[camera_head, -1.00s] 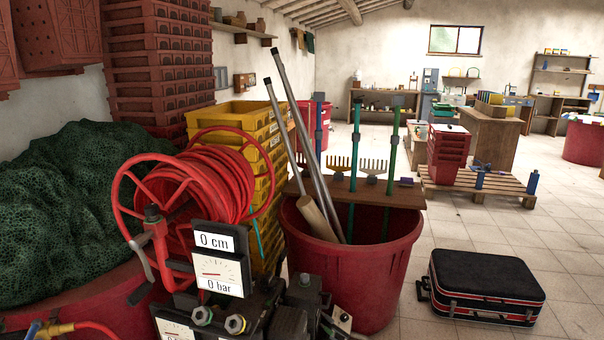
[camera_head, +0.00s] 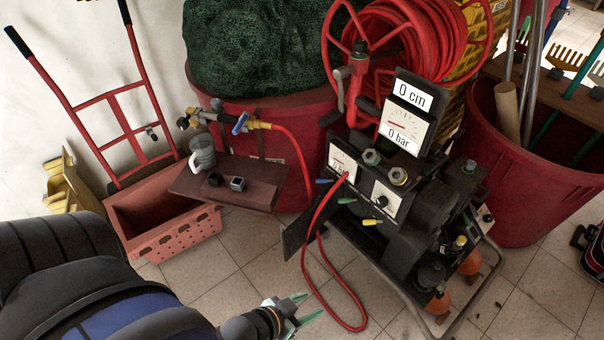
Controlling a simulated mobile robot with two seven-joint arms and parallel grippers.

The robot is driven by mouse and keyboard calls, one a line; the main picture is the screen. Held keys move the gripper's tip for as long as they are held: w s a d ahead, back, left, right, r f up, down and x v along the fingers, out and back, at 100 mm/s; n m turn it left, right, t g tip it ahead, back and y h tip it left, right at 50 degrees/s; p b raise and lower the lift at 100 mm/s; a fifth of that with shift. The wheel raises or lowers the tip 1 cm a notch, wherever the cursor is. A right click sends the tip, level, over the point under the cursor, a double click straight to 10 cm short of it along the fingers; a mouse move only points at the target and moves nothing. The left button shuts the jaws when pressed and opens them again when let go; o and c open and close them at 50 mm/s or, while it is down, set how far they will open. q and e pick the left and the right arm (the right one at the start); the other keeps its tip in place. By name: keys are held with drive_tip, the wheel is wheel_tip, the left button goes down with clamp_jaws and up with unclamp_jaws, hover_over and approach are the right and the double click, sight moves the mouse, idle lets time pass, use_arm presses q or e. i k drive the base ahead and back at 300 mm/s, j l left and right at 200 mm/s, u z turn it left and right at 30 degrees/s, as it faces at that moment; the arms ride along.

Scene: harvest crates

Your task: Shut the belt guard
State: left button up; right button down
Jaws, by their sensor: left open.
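The pump machine (camera_head: 400,215) stands on a wheeled frame with gauges and a red hose reel (camera_head: 400,45) above it. A dark flat panel (camera_head: 295,236), which looks like the belt guard, sticks out at an angle from the machine's lower left side, swung open. The red hose hangs close by it and loops to the floor. My left gripper (camera_head: 312,305) comes in at the bottom, below the panel and apart from it. Its two pale green fingers are spread and empty. My right gripper is not in view.
A small brown shelf (camera_head: 240,185) holds a jug (camera_head: 202,155) and two small dark blocks left of the panel. A pink crate (camera_head: 165,235) rests on a red hand truck (camera_head: 110,110). A red tub (camera_head: 525,175) stands at right. Tiled floor is open below the shelf.

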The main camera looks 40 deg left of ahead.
sight(296, 228)
drive_tip(key=k+j+z, duration=0.2)
drive_tip(key=k+j, duration=0.2)
drive_tip(key=j, duration=0.6)
drive_tip(key=k+j+z, duration=0.2)
drive_tip(key=k+j, duration=0.25)
drive_tip(key=j, duration=0.5)
drive_tip(key=k+j+z, duration=0.15)
drive_tip(key=k+j, duration=0.4)
drive_tip(key=j, duration=0.3)
drive_tip(key=k+j+z, duration=0.2)
drive_tip(key=k+j, duration=0.35)
drive_tip(key=j, duration=0.25)
drive_tip(key=k+j+z, duration=0.2)
drive_tip(key=k+j, duration=0.4)
drive_tip(key=i+l+u, duration=0.4)
drive_tip(key=i+l, duration=1)
